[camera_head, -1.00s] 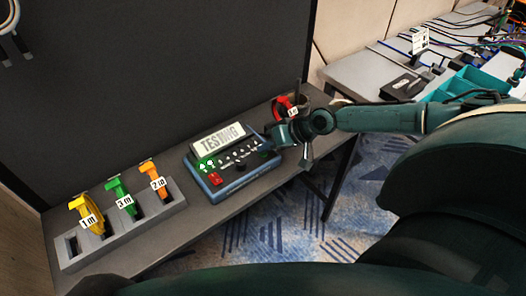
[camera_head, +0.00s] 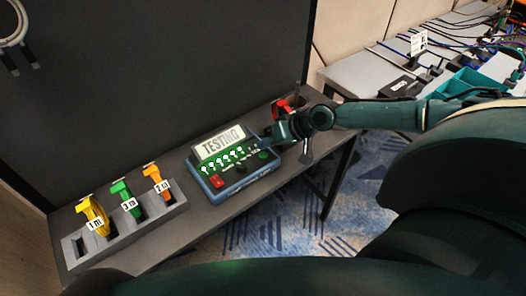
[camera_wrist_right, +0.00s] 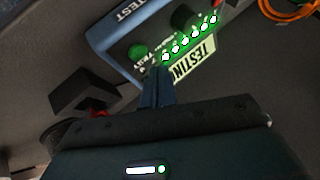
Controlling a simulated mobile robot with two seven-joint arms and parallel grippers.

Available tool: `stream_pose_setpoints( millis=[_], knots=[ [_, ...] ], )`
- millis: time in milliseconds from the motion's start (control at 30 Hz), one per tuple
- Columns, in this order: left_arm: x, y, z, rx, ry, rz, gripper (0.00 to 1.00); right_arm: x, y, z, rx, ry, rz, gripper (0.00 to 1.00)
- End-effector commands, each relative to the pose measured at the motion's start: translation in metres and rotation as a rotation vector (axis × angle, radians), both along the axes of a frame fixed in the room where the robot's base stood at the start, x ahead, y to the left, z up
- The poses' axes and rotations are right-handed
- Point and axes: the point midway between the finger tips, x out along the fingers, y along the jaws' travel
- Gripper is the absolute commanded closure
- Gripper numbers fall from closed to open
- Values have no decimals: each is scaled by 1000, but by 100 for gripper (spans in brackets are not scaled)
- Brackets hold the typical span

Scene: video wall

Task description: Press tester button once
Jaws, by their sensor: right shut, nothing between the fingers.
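The tester (camera_head: 236,177) is a blue-grey box on the narrow grey table, its screen (camera_head: 221,142) reading "TESTING". A row of white-green lights is lit below the screen. A green button (camera_head: 263,154) sits at the right of its panel and a red button (camera_head: 216,182) at the left. My right gripper (camera_head: 264,143) is shut and empty, at the tester's right end close to the green button. In the right wrist view the shut fingers (camera_wrist_right: 157,82) point at the tester beside the green button (camera_wrist_right: 138,52); no contact shows. My left gripper is out of view.
A grey rack (camera_head: 120,234) at the left holds yellow, green and orange cable reels labelled 1 m, 3 m and 2 m. A red item (camera_head: 281,108) stands behind my right gripper. A dark wall panel rises behind the table. A cluttered table (camera_head: 375,68) is at the right.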

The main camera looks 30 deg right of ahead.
Motion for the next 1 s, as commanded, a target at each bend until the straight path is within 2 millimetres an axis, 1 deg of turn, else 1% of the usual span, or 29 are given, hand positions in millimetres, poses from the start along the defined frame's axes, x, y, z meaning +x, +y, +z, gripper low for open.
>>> stream_pose_setpoints(
  millis=[33, 333, 1000],
  knots=[
    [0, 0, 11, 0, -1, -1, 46, 0, 0, 10, 0, 1, 1, 100],
    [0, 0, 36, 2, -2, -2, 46, 0, 0, 38, 0, 1, 1, 100],
    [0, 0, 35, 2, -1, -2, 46, 0, 0, 38, 0, 0, 0, 100]
  ],
)
